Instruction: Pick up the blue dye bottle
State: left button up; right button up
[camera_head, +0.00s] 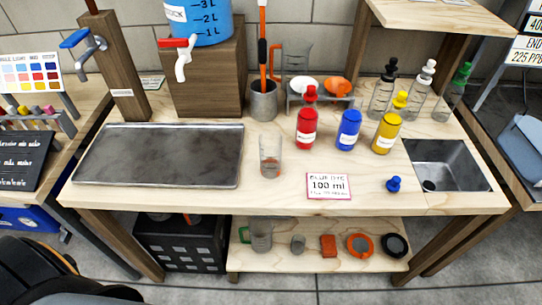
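The blue dye bottle (348,131) stands upright on the wooden workbench, between a red bottle (306,130) and a yellow bottle (387,133). It has a white label, and no cap shows on its top. A small blue cap (393,185) sits apart from it, on the bench near the sink. A card (328,186) reading "BLUE DYE 100 ml" lies near the bench's front edge. Neither of my grippers can be made out in the head view.
A clear beaker (270,155) with a reddish bottom stands left of the card. A dark tray (160,155) covers the bench's left part; a metal sink (447,165) is at right. Clear dropper bottles (382,94) stand behind the yellow bottle. A lower shelf (320,262) holds small items.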

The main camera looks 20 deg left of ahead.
aim_at(351, 120)
jog(key=k+l+z, duration=0.1)
jog(key=z, duration=0.4)
jog(key=k+l+z, duration=0.25)
jog(key=z, duration=0.25)
